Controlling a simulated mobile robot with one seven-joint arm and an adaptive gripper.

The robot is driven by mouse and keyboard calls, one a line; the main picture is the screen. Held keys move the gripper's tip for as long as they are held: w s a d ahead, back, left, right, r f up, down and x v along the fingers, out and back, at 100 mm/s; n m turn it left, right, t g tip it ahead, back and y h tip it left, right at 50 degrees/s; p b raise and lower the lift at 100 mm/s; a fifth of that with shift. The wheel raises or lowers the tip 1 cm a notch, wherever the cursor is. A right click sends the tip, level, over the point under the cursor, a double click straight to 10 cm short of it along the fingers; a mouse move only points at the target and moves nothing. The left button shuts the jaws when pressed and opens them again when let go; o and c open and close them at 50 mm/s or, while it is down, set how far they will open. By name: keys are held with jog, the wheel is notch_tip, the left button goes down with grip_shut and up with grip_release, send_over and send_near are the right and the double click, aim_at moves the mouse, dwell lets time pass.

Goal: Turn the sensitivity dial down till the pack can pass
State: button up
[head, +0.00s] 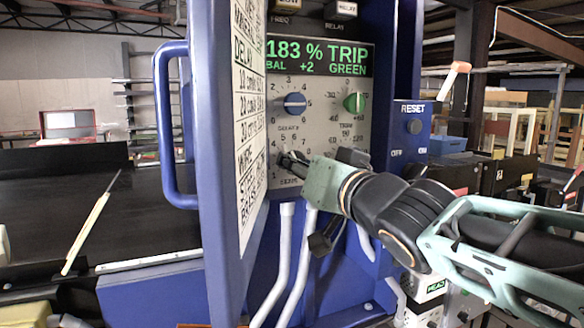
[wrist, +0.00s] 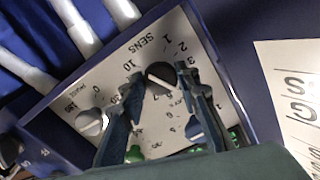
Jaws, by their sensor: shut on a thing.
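The sensitivity dial, a black knob (wrist: 161,78) marked SENS, sits low on the grey control panel (head: 325,125). My gripper (head: 289,162) reaches it from the right in the head view and mostly hides it there. In the wrist view my gripper's two fingers (wrist: 160,88) are closed on either side of the knob. The dial's exact pointer setting is hard to read. The display (head: 318,57) above reads 183 % TRIP, BAL +2, GREEN in green. I cannot make out the pack for certain.
The open blue door (head: 212,120) with a handle (head: 163,130) stands left of the panel. Above the dial are a blue knob (head: 295,103) and a green knob (head: 354,102). A grey knob (wrist: 90,122) is beside it. A black conveyor belt (head: 130,225) lies left.

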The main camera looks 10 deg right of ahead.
jog(key=n+b, duration=0.1)
jog(key=n, duration=0.3)
jog(key=shift+n, duration=0.3)
jog(key=n, duration=0.4)
jog(key=shift+n+b, duration=0.3)
jog(key=shift+n, duration=0.1)
jog(key=o, duration=1.2)
jog(key=shift+c, duration=0.2)
jog(key=v, duration=1.2)
jog(key=shift+d+f, duration=0.1)
